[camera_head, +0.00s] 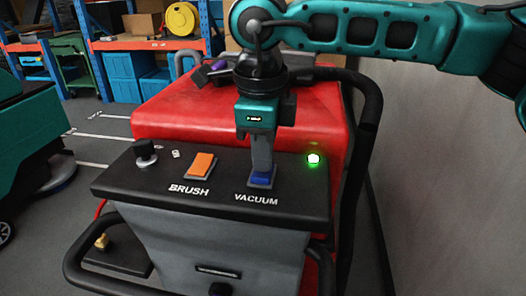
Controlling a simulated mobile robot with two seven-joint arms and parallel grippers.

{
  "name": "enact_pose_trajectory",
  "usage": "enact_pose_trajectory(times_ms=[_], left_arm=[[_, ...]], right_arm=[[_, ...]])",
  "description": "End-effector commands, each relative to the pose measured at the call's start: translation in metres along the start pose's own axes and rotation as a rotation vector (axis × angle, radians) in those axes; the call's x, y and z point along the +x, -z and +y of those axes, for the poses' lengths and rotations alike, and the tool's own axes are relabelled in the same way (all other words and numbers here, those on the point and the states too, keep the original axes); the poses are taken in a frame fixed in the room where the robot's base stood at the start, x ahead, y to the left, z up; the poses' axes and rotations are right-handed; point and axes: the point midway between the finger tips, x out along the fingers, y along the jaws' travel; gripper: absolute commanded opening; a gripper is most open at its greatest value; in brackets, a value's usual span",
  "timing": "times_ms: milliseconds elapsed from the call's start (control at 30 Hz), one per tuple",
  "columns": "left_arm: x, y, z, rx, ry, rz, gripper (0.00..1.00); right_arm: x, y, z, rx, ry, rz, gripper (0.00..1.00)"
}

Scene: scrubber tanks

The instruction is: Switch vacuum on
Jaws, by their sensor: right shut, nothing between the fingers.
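A red scrubber machine (178,108) with a black control panel (215,206) stands in front of me. On the panel are an orange switch (200,165) labelled BRUSH and a blue switch (262,181) labelled VACUUM. My right gripper (262,170) is shut and empty, pointing down with its fingertips on or just above the blue switch and hiding its upper part. I cannot tell how the switch is tilted. A green lamp (313,158) glows to the right of it. My left gripper is not in view.
A black knob (145,152) stands at the panel's left. A black hose (366,130) runs down the machine's right side beside a grey wall (440,190). A black handlebar (72,265) curves around the front. Shelves with blue crates (128,66) stand behind.

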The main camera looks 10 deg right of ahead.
Motion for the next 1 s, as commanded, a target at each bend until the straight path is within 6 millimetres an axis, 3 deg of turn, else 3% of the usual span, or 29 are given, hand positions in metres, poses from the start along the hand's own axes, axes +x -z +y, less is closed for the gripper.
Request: enact_pose_trajectory(times_ms=[267,600,800,1000], left_arm=[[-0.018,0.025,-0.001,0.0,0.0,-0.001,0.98],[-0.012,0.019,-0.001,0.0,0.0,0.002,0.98],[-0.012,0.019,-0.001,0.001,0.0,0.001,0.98],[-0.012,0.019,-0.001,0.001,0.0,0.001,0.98]], right_arm=[[-0.048,-0.006,-0.001,-0.003,-0.001,-0.001,0.0],[-0.114,-0.006,-0.016,-0.002,0.0,-0.002,0.0],[-0.133,-0.005,-0.021,-0.002,-0.001,0.0,0.0],[-0.137,-0.005,-0.021,-0.004,-0.001,0.0,0.0]])
